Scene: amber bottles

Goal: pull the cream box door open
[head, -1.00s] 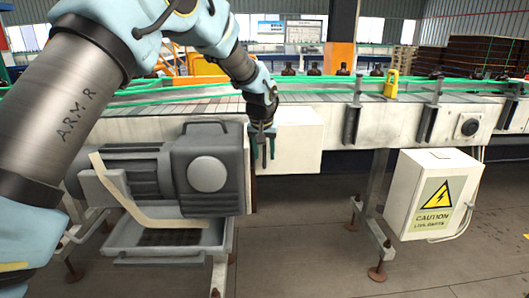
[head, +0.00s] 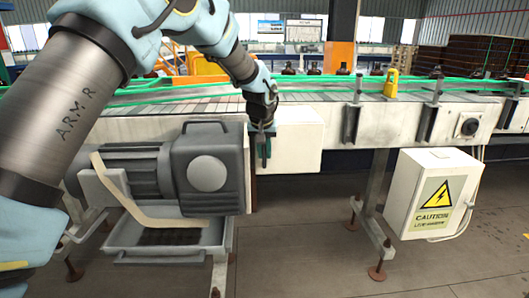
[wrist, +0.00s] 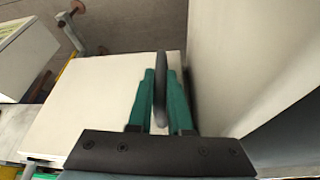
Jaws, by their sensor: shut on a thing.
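The cream box (head: 297,142) is on the side of the conveyor, right of the grey motor. My gripper (head: 263,150) is at its left end, fingers pointing down. In the wrist view my gripper (wrist: 160,100) has its green fingers shut on a dark upright handle (wrist: 160,75). A flat cream face of the box (wrist: 105,115) lies to the left of the fingers. I see no clear gap at the door, and cannot tell its edge from the box.
The grey motor (head: 205,170) stands close left of my gripper. A caution-marked box (head: 437,195) stands to the right, near a conveyor leg (head: 376,200). Amber bottles (head: 343,69) stand along the conveyor. The floor in front is clear.

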